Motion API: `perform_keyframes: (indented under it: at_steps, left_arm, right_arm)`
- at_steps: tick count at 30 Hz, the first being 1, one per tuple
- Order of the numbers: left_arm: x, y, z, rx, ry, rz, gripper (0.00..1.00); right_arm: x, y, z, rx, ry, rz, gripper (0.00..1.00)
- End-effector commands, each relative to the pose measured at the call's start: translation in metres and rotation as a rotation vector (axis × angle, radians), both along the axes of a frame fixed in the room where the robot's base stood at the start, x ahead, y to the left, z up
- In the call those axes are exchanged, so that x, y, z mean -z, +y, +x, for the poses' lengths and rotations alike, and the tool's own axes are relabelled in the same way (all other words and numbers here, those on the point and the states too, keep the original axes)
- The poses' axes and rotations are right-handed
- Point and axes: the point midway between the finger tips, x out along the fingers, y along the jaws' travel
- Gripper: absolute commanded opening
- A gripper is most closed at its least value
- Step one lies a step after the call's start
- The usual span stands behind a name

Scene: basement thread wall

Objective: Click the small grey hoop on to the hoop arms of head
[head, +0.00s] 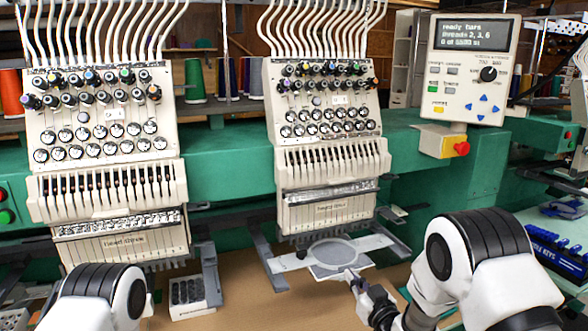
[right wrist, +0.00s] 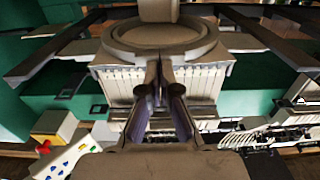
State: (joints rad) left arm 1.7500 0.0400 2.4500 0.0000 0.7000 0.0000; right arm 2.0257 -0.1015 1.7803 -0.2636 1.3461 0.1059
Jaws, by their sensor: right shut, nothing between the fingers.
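The small grey hoop (head: 335,254) is a round ring with pale side brackets, below the right-hand sewing head in the head view. It lies about level between the dark hoop arms, left (head: 268,258) and right (head: 390,238). Its brackets reach both arms; whether they are clicked in I cannot tell. My right gripper (head: 351,274) is shut and empty at the hoop's near edge. In the right wrist view the shut fingers (right wrist: 159,78) point at the ring (right wrist: 122,46); contact is unclear. My left gripper is out of view; only its arm shows at lower left.
A second sewing head (head: 105,150) stands at left, with a small dark-topped box (head: 190,292) below it. The control panel (head: 470,68) and a red stop button (head: 461,148) are at upper right. Blue tools (head: 555,250) lie at far right. The brown table front is clear.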

Motion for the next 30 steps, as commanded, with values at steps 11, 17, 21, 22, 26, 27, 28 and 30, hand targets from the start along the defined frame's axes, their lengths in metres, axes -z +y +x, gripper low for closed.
perform_keyframes:
  at_steps: [11, 17, 21, 22, 26, 27, 28, 30]
  left_arm:
    - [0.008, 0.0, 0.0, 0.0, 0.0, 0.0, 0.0]
    - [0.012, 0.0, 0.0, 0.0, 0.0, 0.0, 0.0]
    - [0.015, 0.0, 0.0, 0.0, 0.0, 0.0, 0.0]
    - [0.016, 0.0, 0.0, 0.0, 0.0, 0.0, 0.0]
    - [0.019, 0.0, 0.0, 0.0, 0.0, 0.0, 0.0]
    - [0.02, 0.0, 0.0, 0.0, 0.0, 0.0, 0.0]
    - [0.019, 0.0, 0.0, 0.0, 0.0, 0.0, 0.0]
    - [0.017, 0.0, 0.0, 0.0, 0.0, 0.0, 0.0]
  right_arm:
    - [0.001, 0.007, 0.018, -0.001, -0.001, -0.001, 0.0]
    - [0.001, 0.01, 0.027, -0.001, -0.001, 0.0, 0.0]
    - [0.0, 0.013, 0.034, 0.0, -0.002, 0.0, 0.0]
    - [0.001, 0.013, 0.035, 0.0, -0.002, 0.0, 0.0]
    - [0.001, 0.015, 0.042, -0.001, -0.002, 0.0, 0.0]
    - [0.001, 0.016, 0.043, -0.001, -0.002, 0.0, 0.0]
    - [0.0, 0.016, 0.043, 0.0, -0.001, 0.0, 0.0]
    - [-0.001, 0.015, 0.041, 0.0, 0.0, 0.0, 0.0]
